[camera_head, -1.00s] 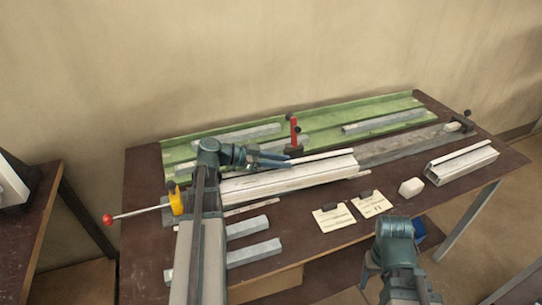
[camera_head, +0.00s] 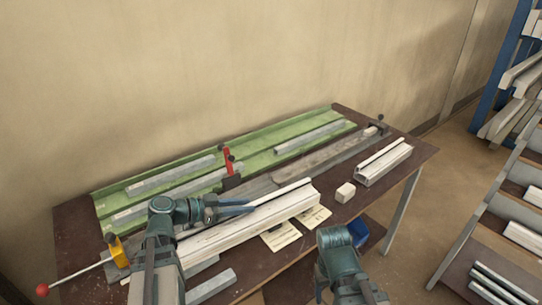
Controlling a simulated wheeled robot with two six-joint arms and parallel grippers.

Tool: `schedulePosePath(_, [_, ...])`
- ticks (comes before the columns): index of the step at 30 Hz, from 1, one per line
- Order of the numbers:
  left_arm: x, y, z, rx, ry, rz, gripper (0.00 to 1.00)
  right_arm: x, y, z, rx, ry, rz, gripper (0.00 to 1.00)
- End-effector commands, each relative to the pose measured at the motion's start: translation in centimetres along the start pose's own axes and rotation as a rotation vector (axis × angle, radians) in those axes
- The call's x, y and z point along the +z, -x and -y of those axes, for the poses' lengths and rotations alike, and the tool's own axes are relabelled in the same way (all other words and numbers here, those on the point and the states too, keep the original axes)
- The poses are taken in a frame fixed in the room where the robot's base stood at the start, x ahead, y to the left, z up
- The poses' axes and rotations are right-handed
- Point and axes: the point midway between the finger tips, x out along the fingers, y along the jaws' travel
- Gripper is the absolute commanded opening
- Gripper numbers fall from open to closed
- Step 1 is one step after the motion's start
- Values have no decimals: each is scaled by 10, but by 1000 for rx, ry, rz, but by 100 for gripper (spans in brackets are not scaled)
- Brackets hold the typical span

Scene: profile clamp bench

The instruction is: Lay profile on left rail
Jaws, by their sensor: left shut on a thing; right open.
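A long pale profile (camera_head: 255,226) lies slantwise across the front middle of the bench. My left gripper (camera_head: 248,207) is shut on its far edge, roughly midway along. Whether the profile touches anything below is unclear. A long grey rail (camera_head: 325,160) runs behind it to a dark stop (camera_head: 378,130) at the right; its left part is hidden by the profile and my arm. Which part is the left rail I cannot tell. My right gripper (camera_head: 321,285) is at the bottom, in front of the bench, empty; its fingertips are mostly hidden.
A green tray (camera_head: 250,148) with several grey bars lies along the back. A short profile (camera_head: 384,162), white block (camera_head: 345,192), cards (camera_head: 281,236) and a loose bar (camera_head: 212,286) lie in front.

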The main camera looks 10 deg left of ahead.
Motion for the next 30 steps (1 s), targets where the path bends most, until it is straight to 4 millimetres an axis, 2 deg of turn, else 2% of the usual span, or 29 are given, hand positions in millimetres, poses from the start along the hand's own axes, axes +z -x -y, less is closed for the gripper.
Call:
schedulePosePath(12, [-56, 17, 0, 0, 1, -5, 0, 3, 58, -6, 0, 0, 0, 65])
schedulePosePath(15, [-64, 20, 0, 0, 1, -5, 0, 4, 66, -6, 0, 0, 0, 65])
schedulePosePath(30, [-64, 20, 0, 0, 1, -5, 0, 4, 65, -6, 0, 0, 0, 65])
